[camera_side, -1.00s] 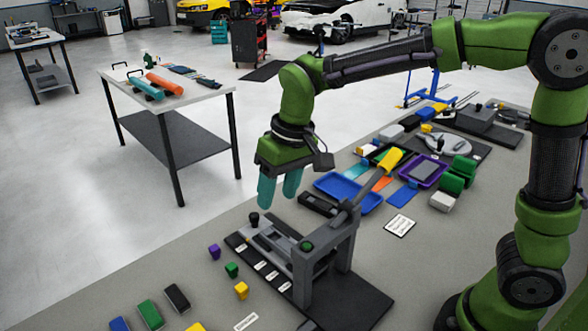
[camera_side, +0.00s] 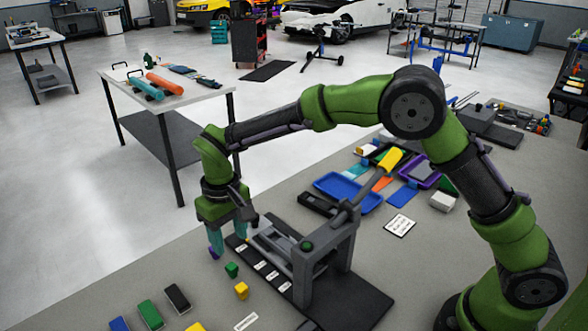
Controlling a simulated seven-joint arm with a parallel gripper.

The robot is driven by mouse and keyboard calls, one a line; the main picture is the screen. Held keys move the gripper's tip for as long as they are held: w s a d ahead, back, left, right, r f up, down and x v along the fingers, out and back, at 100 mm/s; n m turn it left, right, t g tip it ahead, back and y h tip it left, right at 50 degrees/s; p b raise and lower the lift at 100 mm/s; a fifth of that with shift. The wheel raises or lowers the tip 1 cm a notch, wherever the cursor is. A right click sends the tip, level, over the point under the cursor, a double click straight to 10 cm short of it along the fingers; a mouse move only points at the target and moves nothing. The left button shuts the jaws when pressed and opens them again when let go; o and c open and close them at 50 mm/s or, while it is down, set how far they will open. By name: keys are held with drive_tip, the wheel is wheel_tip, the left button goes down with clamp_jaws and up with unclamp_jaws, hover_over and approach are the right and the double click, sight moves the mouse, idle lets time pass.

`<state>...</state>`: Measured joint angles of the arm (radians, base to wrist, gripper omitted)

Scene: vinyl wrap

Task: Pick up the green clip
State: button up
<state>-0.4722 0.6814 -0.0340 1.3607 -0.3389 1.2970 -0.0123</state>
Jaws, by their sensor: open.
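The green clip (camera_side: 232,270) is a small green block standing on the grey bench, left of the black fixture base. My gripper (camera_side: 228,242) points down with its two teal fingers apart and nothing seen between them. It appears in the picture just above and behind the green clip, with its left finger by the small purple block (camera_side: 214,253). The purple block's top is partly hidden by that finger. The height of the fingertips above the bench is hard to tell.
A small yellow block (camera_side: 241,290) stands to the front right of the green clip. The grey press fixture (camera_side: 305,265) with a long yellow-handled lever rises to the right. Larger black (camera_side: 177,298), green (camera_side: 151,314) and blue (camera_side: 119,324) blocks lie at front left.

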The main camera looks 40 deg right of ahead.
sight(233, 267)
wheel_tip(233, 267, down, 3)
drive_tip(key=shift+r, duration=0.2)
drive_tip(key=f, duration=0.5)
drive_tip(key=shift+s+a, duration=0.25)
drive_tip(key=shift+a, duration=0.1)
clamp_jaws()
